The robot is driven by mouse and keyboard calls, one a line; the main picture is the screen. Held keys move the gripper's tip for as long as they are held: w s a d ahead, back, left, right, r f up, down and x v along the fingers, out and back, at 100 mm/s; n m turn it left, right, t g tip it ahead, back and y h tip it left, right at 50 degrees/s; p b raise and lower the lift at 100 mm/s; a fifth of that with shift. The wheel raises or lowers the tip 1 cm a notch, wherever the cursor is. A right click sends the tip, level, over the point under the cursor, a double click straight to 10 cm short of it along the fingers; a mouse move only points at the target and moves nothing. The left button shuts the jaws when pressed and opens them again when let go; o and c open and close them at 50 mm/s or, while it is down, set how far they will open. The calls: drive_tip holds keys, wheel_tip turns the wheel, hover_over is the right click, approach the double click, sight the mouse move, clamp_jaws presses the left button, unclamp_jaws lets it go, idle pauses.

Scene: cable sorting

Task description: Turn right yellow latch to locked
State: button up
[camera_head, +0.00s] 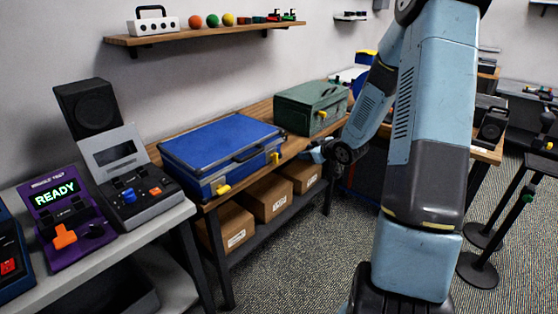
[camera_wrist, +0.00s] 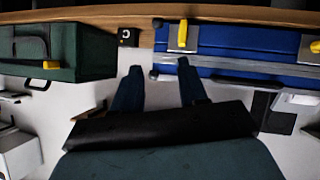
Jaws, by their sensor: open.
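A blue case (camera_head: 222,150) lies closed on the wooden bench and also shows in the wrist view (camera_wrist: 235,38). Its right yellow latch (camera_head: 275,157) is on the front near the right end. In the wrist view, which looks inverted, this latch (camera_wrist: 183,34) stands along the picture's vertical. The left yellow latch (camera_head: 222,189) is partly cut off at the wrist view's right edge (camera_wrist: 315,46). My gripper (camera_head: 314,152) is right of the case. In the wrist view my gripper (camera_wrist: 158,74) has its fingers apart and nothing between them, close to the right latch without visible contact.
A green toolbox (camera_head: 308,105) with a yellow latch stands right of the case, across a narrow gap. Cardboard boxes (camera_head: 270,197) sit on the shelf below. A purple READY console (camera_head: 62,215) is at left. Open carpet (camera_head: 290,260) lies in front of the bench.

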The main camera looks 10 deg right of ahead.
sight(278, 158)
wheel_tip(278, 158, down, 8)
drive_tip(key=s+t+y, duration=0.1)
drive_tip(key=t+y, duration=0.2)
drive_tip(key=y, duration=0.3)
drive_tip(key=x, duration=1.3)
drive_tip(key=shift+w+a+r, duration=0.15)
drive_tip(key=shift+w+a, duration=0.1)
drive_tip(key=shift+a, duration=0.15)
clamp_jaws()
